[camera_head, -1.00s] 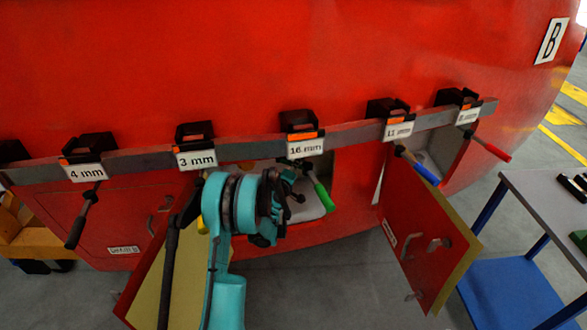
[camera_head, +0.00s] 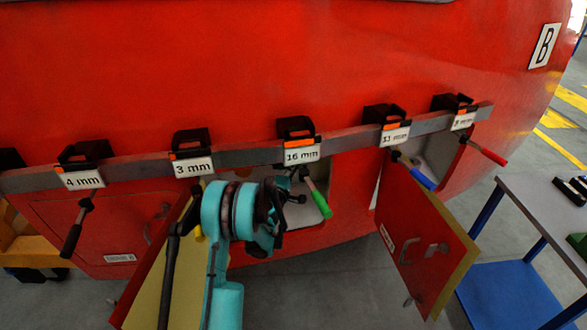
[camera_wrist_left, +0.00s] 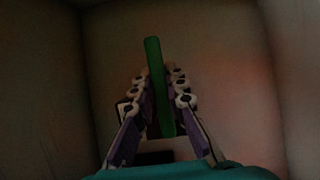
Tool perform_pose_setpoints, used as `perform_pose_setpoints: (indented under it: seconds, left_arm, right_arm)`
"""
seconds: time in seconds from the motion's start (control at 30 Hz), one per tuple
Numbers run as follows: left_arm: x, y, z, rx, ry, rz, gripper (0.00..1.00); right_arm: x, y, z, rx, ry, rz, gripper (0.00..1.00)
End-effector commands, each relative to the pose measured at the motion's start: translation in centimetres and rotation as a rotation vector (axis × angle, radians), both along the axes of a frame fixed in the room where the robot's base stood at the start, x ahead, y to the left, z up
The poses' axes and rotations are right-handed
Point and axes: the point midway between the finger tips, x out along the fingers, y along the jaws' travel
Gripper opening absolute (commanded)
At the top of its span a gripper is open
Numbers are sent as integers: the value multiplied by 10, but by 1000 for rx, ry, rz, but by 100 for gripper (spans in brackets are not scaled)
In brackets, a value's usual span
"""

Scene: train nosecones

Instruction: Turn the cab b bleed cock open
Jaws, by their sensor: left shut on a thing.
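In the left wrist view, a straight green lever (camera_wrist_left: 153,50) stands between the fingers of my left gripper (camera_wrist_left: 159,75), which is shut on it. Pale walls surround it on the sides, like the inside of a recess. In the head view, my teal left wrist reaches into the open recess (camera_head: 318,215) below the 16 mm label. It hides the green lever and most of the recess. Whether this lever is the cab B bleed cock, and how far it is turned, I cannot tell. My right gripper is in neither view.
Tools hang from a grey rail (camera_head: 245,157) across the red nose; a green-handled one (camera_head: 318,198) hangs close beside my wrist. An open red door (camera_head: 425,240) stands to the right, another open door (camera_head: 150,285) to the left. A table (camera_head: 545,205) stands at right.

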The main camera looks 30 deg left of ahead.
Motion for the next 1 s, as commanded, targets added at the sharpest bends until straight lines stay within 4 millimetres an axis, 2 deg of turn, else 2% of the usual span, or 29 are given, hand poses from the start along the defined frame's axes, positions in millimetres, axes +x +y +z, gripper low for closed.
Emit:
perform_pose_setpoints:
  seconds: [0.23,0.27,0.3,0.33,0.67,0.77,1.0]
  left_arm:
    - [0,-1,0,-3,0,-1,0]
    - [0,-1,0,-3,0,-1,20]
    - [0,-1,0,-2,0,-1,31]
    - [0,-1,0,-2,0,-1,34]
    - [-3,-1,0,-1,0,0,34]
    - [-14,-2,0,-1,0,1,34]
    - [-55,-9,0,-1,0,0,34]
  right_arm:
    - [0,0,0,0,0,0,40]
    - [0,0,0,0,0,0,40]
    - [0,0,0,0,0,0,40]
    - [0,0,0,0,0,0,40]
    - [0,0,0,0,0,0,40]
    - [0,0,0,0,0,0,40]
    - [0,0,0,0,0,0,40]
